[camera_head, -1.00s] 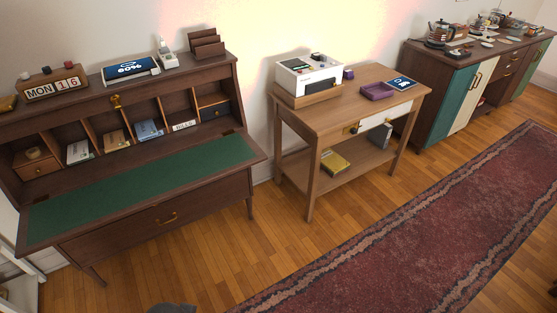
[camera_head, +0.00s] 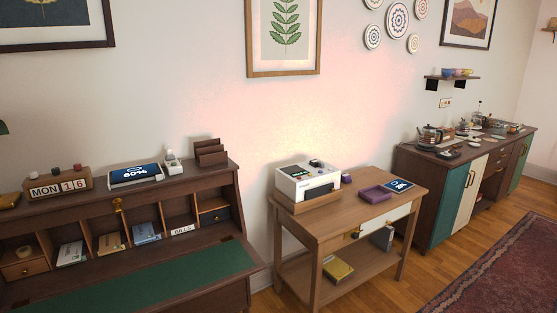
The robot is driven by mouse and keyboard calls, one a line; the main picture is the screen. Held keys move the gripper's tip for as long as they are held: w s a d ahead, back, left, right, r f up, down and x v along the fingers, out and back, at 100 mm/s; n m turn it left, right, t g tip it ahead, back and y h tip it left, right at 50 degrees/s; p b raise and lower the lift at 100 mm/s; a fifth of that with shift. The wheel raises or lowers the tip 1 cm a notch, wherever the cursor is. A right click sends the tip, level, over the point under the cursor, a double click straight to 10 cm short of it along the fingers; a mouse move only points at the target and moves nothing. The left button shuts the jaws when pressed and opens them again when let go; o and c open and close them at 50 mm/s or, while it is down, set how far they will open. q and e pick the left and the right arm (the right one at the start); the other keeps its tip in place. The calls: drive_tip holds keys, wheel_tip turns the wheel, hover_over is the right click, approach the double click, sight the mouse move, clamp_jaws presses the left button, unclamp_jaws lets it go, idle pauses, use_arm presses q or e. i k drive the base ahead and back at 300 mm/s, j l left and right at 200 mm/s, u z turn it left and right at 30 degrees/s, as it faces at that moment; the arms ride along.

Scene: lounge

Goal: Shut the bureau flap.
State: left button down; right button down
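The dark wooden bureau (camera_head: 206,181) stands at the left of the head view. Its flap (camera_head: 160,281) is folded down and open, with a green writing surface facing up. The lower part of the flap is cut off by the bottom edge of the picture. Behind it the pigeonholes are exposed, with papers (camera_head: 71,252) and a small drawer (camera_head: 214,216) inside. A brass knob (camera_head: 117,205) shows at the upper middle of the bureau front. Neither of my grippers is in view.
A flip calendar (camera_head: 58,186), a tablet (camera_head: 136,175) and a letter rack (camera_head: 210,152) stand on the bureau top. A wooden side table (camera_head: 348,221) with a white printer-like machine (camera_head: 308,181) is to the right. A sideboard (camera_head: 425,194) and a red rug (camera_head: 500,268) lie further right.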

sight(155, 288)
drive_tip(key=k+j+u, duration=0.2)
drive_tip(key=j, duration=0.4)
drive_tip(key=j+u, duration=0.15)
drive_tip(key=j, duration=0.5)
drive_tip(key=k+j+u, duration=0.2)
drive_tip(key=j, duration=0.45)
drive_tip(key=i, duration=0.1)
